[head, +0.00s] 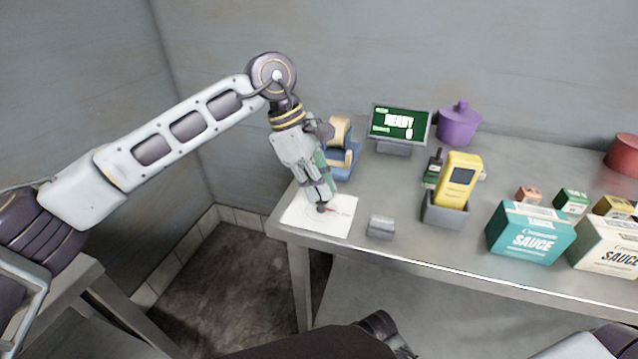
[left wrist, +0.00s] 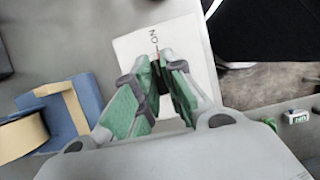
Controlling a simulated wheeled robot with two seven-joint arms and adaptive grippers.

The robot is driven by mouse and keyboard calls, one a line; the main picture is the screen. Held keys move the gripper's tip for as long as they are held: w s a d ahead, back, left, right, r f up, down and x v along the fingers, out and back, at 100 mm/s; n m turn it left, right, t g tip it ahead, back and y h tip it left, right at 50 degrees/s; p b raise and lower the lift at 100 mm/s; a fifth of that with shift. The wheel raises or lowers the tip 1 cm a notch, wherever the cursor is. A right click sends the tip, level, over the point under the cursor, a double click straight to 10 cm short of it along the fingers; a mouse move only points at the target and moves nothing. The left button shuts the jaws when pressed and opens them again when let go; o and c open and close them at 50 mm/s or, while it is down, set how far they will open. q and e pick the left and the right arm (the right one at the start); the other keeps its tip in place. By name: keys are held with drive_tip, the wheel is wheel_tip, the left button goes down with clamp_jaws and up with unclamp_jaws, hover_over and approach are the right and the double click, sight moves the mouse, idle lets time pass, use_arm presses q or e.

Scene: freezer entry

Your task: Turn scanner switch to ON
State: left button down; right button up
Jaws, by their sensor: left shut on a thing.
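The scanner switch is a white plate (head: 296,216) lying on the left end of the table, with a small red-tipped knob or lever (head: 328,210) at its middle. In the left wrist view the plate (left wrist: 133,52) carries the letters "ON" beyond the fingertips, and a bit of red shows there. My left gripper (head: 322,207) points down over the plate, its fingers shut on the switch's knob. The left wrist view shows the green-padded fingers (left wrist: 157,75) close together around a dark part, mostly hidden between them. My right gripper is not in view.
A tape dispenser (head: 340,160) stands just behind the left gripper. A grey block (head: 381,227) lies to the right of the plate. Farther right are a yellow scanner (head: 460,178) in a grey holder, sauce boxes (head: 530,232) and a screen (head: 399,124) reading "READY".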

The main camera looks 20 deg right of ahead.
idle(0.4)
use_arm(q)
drive_tip(key=c, duration=1.5)
unclamp_jaws()
drive_tip(key=shift+a+r, duration=0.1)
drive_tip(key=shift+r, duration=0.05)
drive_tip(key=v, duration=1.1)
drive_tip(key=shift+r, duration=0.35)
drive_tip(key=shift+w, duration=0.1)
